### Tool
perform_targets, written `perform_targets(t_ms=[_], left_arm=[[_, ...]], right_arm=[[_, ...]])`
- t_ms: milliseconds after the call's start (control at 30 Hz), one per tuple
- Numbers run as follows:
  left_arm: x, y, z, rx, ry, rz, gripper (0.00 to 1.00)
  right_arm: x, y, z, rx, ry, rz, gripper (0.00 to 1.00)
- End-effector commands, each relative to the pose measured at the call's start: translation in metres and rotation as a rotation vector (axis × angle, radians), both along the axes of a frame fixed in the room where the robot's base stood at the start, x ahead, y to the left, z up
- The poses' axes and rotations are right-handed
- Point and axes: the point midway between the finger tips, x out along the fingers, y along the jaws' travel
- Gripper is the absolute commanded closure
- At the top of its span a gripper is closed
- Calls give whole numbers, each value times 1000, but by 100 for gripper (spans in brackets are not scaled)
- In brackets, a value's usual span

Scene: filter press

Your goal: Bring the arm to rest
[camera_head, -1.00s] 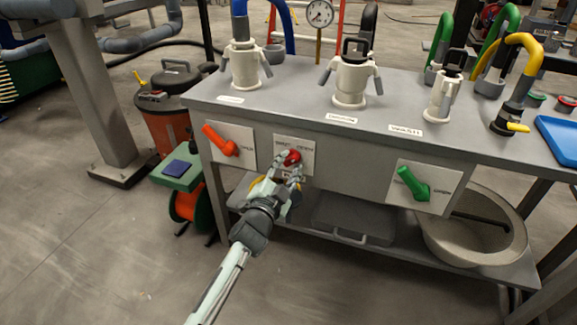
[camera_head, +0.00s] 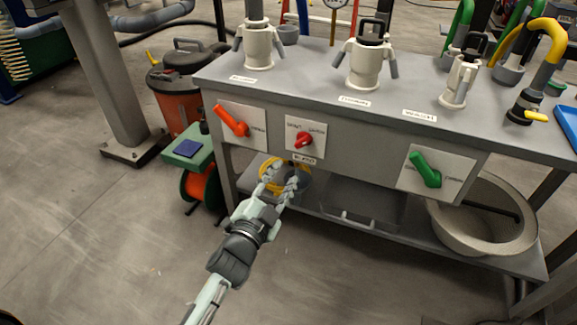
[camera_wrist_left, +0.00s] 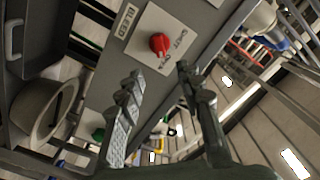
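My left gripper (camera_head: 279,180) is open and empty in the head view. It is in front of the bench, below the red knob (camera_head: 304,140) and apart from it. In the left wrist view the two fingers (camera_wrist_left: 160,90) stand wide apart, with the red knob (camera_wrist_left: 160,43) beyond them on its white plate. The orange handle (camera_head: 232,121) is on the panel to the left, and the green handle (camera_head: 425,170) is on the panel to the right. My right gripper is not in view.
The grey bench (camera_head: 300,88) carries several white fittings on top. A lower shelf holds a large round basin (camera_head: 480,235) at the right. An orange-and-black vacuum (camera_head: 180,90) and a green stand (camera_head: 189,147) are at the left. The floor in front is clear.

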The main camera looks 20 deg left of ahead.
Motion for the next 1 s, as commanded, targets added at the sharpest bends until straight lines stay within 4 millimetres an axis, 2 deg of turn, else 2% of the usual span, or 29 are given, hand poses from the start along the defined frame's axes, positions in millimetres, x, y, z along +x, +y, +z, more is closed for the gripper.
perform_targets(t_ms=[533, 667, 767, 833, 967, 1000], left_arm=[[-5, 0, 0, 0, 0, 0, 64], [-9, 11, -9, -29, 59, 34, 64], [-23, 33, -35, -104, 209, 118, 64], [-43, 51, -62, -179, 364, 199, 64], [-103, 71, -115, -313, 687, 348, 64], [-124, 74, -128, -345, 782, 387, 64]], right_arm=[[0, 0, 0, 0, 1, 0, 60], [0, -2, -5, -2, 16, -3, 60], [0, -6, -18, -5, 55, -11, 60], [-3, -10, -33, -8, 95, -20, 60], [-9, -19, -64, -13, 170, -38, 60], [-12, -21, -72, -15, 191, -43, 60]])
